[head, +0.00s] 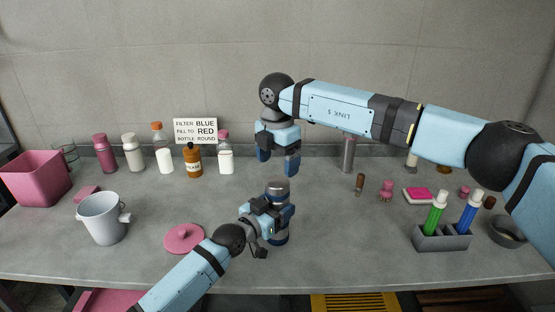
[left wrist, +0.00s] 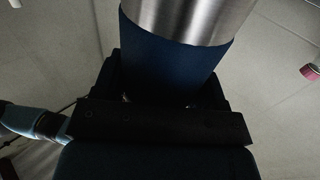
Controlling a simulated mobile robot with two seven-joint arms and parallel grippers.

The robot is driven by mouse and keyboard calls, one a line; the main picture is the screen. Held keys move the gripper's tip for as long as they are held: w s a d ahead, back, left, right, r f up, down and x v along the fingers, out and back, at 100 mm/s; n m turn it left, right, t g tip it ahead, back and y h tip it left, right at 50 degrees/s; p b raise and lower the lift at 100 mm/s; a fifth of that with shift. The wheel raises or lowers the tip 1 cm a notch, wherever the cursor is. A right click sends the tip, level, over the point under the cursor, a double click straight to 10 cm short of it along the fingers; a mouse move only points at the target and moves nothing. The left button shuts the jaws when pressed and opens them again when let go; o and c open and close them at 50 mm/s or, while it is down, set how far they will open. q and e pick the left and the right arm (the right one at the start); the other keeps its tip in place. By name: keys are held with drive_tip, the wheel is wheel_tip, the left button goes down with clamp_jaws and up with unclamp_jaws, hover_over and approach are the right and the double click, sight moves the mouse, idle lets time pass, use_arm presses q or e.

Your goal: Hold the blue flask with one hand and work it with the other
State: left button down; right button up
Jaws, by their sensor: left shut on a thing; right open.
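The blue flask (head: 279,187) stands upright near the middle of the bench, with a steel top and a dark blue body. Its blue body also shows close up in the left wrist view (left wrist: 170,62), with a bare steel band above. My left gripper (head: 274,212) is shut around the flask's middle and hides part of it. Whether the flask's base touches the bench is unclear. My right gripper (head: 278,161) is open and empty, pointing down above the flask's top, apart from it.
A sign (head: 195,130) and several bottles stand along the back wall. A pink bin (head: 36,178), a white pail (head: 102,219) and a pink lid (head: 184,238) are at left. A grey rack (head: 441,239) with green and blue bottles and a dark bowl (head: 507,232) are at right.

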sight(277, 181)
wheel_tip(277, 181, down, 8)
drive_tip(key=shift+r, duration=0.1)
idle(0.4)
